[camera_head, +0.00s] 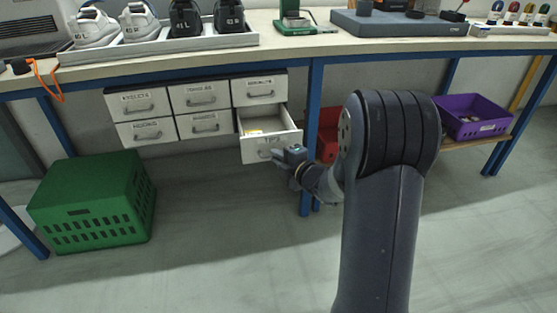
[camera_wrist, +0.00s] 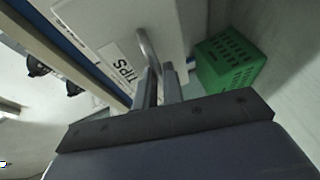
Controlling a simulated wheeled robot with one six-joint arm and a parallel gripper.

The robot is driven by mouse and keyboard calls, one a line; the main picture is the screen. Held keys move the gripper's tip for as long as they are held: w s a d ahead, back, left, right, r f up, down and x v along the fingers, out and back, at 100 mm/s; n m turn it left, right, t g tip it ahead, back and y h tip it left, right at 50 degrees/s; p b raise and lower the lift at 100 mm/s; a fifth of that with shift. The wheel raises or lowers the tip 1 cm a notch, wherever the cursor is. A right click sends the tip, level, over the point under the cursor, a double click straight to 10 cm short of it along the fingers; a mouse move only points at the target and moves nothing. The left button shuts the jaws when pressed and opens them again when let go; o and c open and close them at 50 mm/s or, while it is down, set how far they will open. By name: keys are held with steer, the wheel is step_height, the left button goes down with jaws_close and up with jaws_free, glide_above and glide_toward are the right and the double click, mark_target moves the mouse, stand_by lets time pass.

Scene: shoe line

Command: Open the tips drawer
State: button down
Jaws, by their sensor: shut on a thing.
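The tips drawer (camera_head: 268,146) is the lower right one of a block of white drawers under the bench, and it stands pulled out. Something yellow shows inside it. In the wrist view its white front (camera_wrist: 130,38) carries a label reading TIPS and a curved metal handle (camera_wrist: 147,46). My gripper (camera_head: 279,156) is at the drawer's front in the head view. In the wrist view its two fingers (camera_wrist: 160,80) are shut on the handle. The fingers partly hide the handle's lower end.
Other drawers (camera_head: 205,96) in the block are closed. A green crate (camera_head: 92,205) stands on the floor at left. A blue table leg (camera_head: 311,125) and a red bin (camera_head: 328,135) are just right of the drawer. The floor before the drawers is clear.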

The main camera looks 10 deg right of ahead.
steer(key=shift+s, duration=0.5)
steer(key=c, duration=1.5)
jaws_free()
steer(key=shift+s, duration=0.1)
steer(key=p+v, duration=0.2)
steer(key=v, duration=0.8)
steer(key=shift+s+d+r+p, duration=0.1)
steer(key=shift+s+d+p, duration=0.1)
steer(key=shift+s+p, duration=0.1)
